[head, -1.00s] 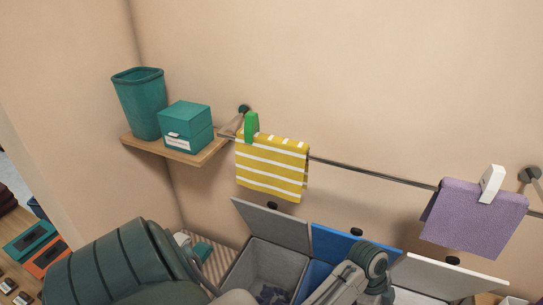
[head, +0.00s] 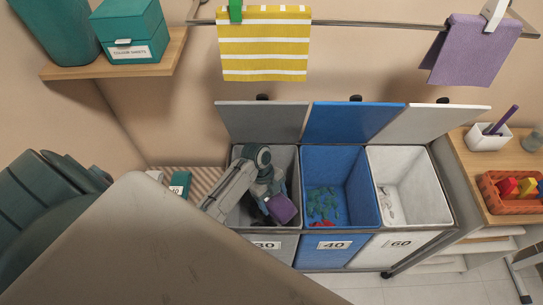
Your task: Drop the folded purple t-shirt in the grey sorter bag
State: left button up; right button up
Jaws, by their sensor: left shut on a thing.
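The folded purple t-shirt (head: 283,209) is a small dark purple bundle in the head view. My left gripper (head: 270,197) is shut on it and points down over the grey sorter bag. The grey sorter bag (head: 244,216) is the left one of three bags, marked 30, with its grey lid (head: 262,122) raised at the back. The shirt appears within the bag's opening, toward its front right; I cannot tell how deep. My arm hides much of the bag's inside. My right gripper is not in view.
The blue bag (head: 334,171), marked 40, holds green and red clothes. The white bag (head: 425,185), marked 60, holds a few pale items. Both lids are raised. A striped yellow towel (head: 264,40) and a purple towel (head: 468,52) hang on the rail above.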

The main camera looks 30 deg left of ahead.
pick_arm(q)
jog(key=shift+a+f+b, duration=0.1)
jog(key=shift+f+b, duration=0.95)
jog(key=shift+f, duration=10.1)
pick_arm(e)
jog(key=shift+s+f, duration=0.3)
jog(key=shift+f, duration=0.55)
pick_arm(q)
jog(key=shift+f+b, duration=0.6)
jog(key=shift+b, duration=0.1)
jog(key=o, duration=1.1)
jog(key=shift+o, duration=0.2)
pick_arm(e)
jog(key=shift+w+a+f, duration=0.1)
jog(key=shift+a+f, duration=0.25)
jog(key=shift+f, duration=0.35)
